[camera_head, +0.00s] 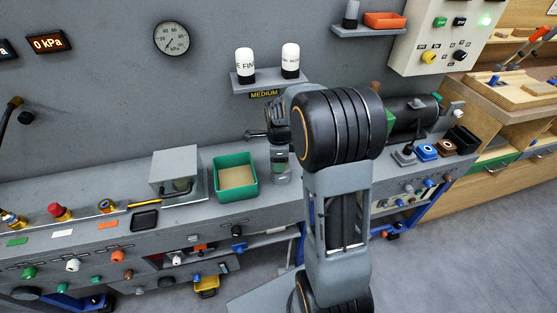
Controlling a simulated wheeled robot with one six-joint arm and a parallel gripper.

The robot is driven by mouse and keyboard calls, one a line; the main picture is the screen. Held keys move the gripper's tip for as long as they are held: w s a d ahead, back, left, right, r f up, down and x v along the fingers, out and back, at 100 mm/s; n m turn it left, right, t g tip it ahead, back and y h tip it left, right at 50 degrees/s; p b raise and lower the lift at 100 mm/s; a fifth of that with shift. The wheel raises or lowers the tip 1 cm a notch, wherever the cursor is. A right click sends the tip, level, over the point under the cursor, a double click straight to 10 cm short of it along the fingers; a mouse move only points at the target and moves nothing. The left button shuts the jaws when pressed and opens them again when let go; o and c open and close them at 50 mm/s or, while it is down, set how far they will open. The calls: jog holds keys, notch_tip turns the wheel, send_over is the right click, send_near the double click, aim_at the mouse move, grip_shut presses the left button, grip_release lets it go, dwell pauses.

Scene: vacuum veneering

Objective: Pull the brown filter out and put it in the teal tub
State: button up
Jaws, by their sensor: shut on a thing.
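The teal tub (221,188), a green open box with a tan floor, stands on the grey bench left of my arm. My gripper (280,172) appears to point down just right of the tub, low over the bench. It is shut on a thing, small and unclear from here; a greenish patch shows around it. My large black arm joint hides much of the wrist. A small brown part (376,86) shows behind that joint, above a black cylinder (412,114); I cannot tell whether it is the brown filter.
A grey box (175,168) stands left of the tub. A shelf with two white-topped bottles (290,60) is on the wall behind. Blue and brown parts (426,152) lie on the bench at right. Knobs and buttons line the bench front.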

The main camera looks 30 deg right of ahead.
jog(key=shift+c, duration=1.4)
jog(key=shift+r, duration=0.1)
jog(key=shift+r+p, duration=1.65)
jog(key=shift+r, duration=0.2)
